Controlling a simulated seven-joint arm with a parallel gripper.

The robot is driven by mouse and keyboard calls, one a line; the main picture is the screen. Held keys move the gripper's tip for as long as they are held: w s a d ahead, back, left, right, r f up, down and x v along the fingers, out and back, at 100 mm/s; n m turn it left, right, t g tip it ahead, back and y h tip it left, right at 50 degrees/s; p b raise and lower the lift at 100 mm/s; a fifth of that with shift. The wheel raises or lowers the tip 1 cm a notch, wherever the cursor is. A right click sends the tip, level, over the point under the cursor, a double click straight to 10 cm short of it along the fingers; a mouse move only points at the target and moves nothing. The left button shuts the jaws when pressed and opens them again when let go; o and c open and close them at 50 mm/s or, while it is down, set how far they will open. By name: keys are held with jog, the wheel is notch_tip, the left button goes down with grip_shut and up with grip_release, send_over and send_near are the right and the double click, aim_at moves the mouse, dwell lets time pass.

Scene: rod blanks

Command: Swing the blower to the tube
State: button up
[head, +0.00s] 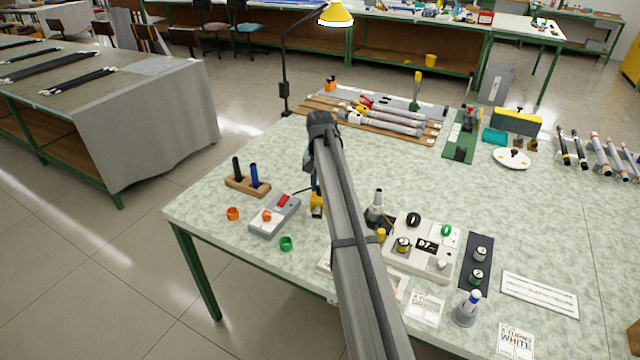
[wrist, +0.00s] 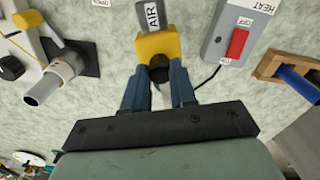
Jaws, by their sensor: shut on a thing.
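The blower (wrist: 157,46) is a yellow block with a grey part marked AIR, in the upper middle of the wrist view. In the head view its yellow part (head: 317,211) shows just left of my arm. A grey upright tube-like piece (wrist: 50,80) on a black base stands to the left in the wrist view. It also shows right of my arm in the head view (head: 376,203), apart from the blower. I cannot tell for certain that it is the tube.
A grey box marked HEAT (wrist: 228,40) with a red switch sits close right of the blower, and a dark cord runs from it. A wooden stand (head: 248,186) holds dark and blue rods. A pale control panel (head: 420,262) stands right of the grey piece.

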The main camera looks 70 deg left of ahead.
grip_shut()
jog(key=shift+w, duration=0.1)
jog(key=shift+w+d+n, duration=0.2)
jog(key=shift+w+n, duration=0.25)
jog(key=shift+n, duration=0.15)
jog(key=shift+w+d+n, duration=0.15)
jog(key=shift+w+n, duration=0.3)
jog(key=shift+n, duration=0.15)
jog(key=w+a+n, duration=0.1)
jog(key=w+n, duration=0.7)
jog(key=n, duration=0.1)
jog(key=shift+a+n, duration=0.3)
jog(key=shift+n, duration=0.1)
jog(key=shift+w, duration=0.1)
